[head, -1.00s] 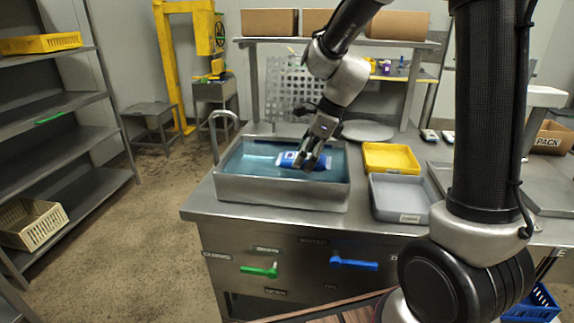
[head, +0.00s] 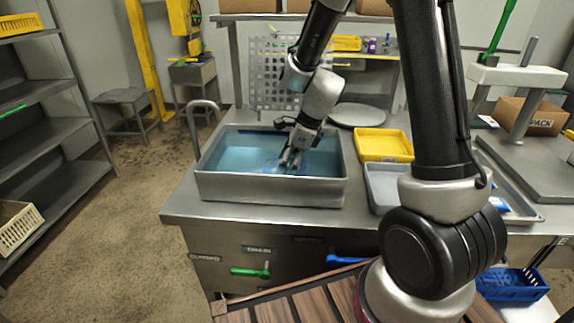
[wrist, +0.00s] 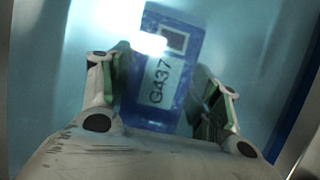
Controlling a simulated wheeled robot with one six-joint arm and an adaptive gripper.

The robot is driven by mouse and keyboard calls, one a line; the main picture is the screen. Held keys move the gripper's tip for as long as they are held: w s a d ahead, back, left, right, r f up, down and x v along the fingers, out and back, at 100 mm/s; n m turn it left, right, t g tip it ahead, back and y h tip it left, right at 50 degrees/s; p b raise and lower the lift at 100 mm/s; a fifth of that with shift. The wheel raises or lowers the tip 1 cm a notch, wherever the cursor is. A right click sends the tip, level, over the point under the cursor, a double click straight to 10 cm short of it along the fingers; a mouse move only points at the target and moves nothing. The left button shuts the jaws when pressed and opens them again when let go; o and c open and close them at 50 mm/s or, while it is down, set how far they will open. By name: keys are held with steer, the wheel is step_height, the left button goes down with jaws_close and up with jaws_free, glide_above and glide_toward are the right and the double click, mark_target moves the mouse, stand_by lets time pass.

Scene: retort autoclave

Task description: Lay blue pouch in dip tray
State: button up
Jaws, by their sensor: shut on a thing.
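The dip tray (head: 268,190) is a steel basin of bluish water on the counter. My gripper (head: 290,164) reaches down into it, fingertips at or under the water near the front wall. In the wrist view the blue pouch (wrist: 155,85), with a white label reading G437, lies between the two fingers of my gripper (wrist: 160,105). My gripper is shut on it. The pouch looks dimmed by the water, and in the head view it is barely visible beneath the surface. How close it is to the tray bottom is unclear.
A yellow tray (head: 383,143) and a grey tray (head: 382,185) sit right of the basin. A round metal lid (head: 357,115) and a perforated rack (head: 276,75) stand behind. A bent handle (head: 203,104) rises at the basin's left.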

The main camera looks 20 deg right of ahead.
steer(key=shift+f, duration=0.25)
steer(key=shift+f, duration=0.15)
steer(key=o, duration=1.1)
steer(key=v, duration=1.3)
steer(key=s+d+r+n+t+h, duration=0.1)
steer(key=s+d+r+n, duration=0.2)
steer(key=s+n, duration=0.4)
steer(key=s+d+r+n+h, duration=0.1)
steer(key=s+d+r+n, duration=0.2)
steer(key=s+n, duration=0.5)
steer(key=s+d+r+n+t+h, duration=0.1)
steer(key=s+d+r+n+h, duration=0.1)
steer(key=s+n, duration=0.5)
steer(key=shift+s+d+r+t, duration=0.15)
steer(key=shift+d+r+t, duration=0.15)
steer(key=shift+d+r, duration=0.75)
